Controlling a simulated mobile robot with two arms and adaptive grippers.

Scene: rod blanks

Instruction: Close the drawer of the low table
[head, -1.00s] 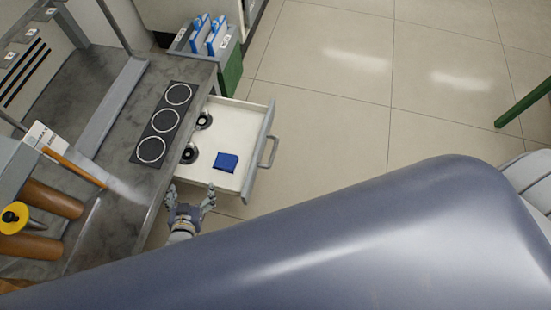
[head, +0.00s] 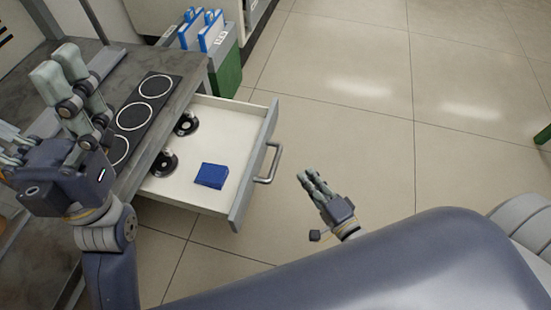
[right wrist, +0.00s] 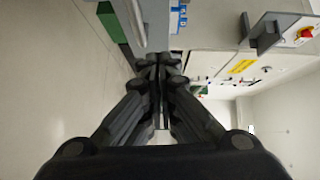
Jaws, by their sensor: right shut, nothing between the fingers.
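The drawer (head: 225,123) of the low table (head: 188,68) stands pulled out to the right in the head view. Its grey front panel (head: 248,185) carries a bar handle (head: 270,165). Inside lie a blue block (head: 211,176) and two black round pieces (head: 186,123). My right gripper (head: 308,177) is shut and empty, right of the handle and apart from it, over the floor. Its closed fingers also show in the right wrist view (right wrist: 158,62).
A dark panel with several white rings (head: 134,116) lies on the tabletop. A grey and green bin (head: 228,72) with blue folders (head: 210,30) stands behind the drawer.

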